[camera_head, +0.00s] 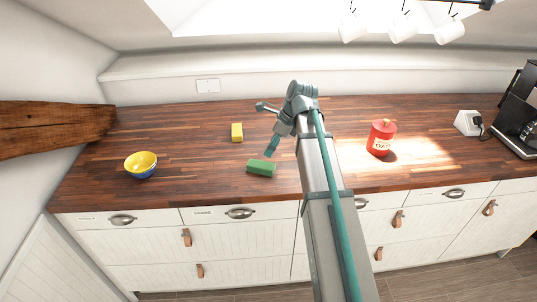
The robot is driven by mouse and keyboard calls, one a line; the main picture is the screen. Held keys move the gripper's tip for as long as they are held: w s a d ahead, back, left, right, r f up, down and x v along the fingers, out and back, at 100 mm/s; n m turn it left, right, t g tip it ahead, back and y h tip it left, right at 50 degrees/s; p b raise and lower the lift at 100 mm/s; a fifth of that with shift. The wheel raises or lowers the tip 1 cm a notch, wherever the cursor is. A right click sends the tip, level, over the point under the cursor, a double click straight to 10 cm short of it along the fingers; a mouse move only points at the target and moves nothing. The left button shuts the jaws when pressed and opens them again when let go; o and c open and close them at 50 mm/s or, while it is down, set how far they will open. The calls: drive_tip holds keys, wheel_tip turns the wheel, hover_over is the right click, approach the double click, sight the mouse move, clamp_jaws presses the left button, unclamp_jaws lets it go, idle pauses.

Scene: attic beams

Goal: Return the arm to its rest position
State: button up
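My arm (322,190) reaches from the bottom of the head view up over the wooden counter. My gripper (263,130) is at its far end, pointing left. Its two teal fingers are spread wide apart, with nothing seen between them. In the picture, the lower finger ends just above a green block (261,168) on the counter. I cannot tell whether it touches the block. A yellow block (237,132) lies to the left of the gripper.
A red canister (381,138) stands right of my arm. A white socket box (468,123) and a dark coffee machine (522,110) are far right. A beam (50,128) juts in at left.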

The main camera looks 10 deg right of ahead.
drive_tip(key=shift+s+d+r, duration=0.1)
drive_tip(key=shift+d+r, duration=0.05)
drive_tip(key=shift+r, duration=0.4)
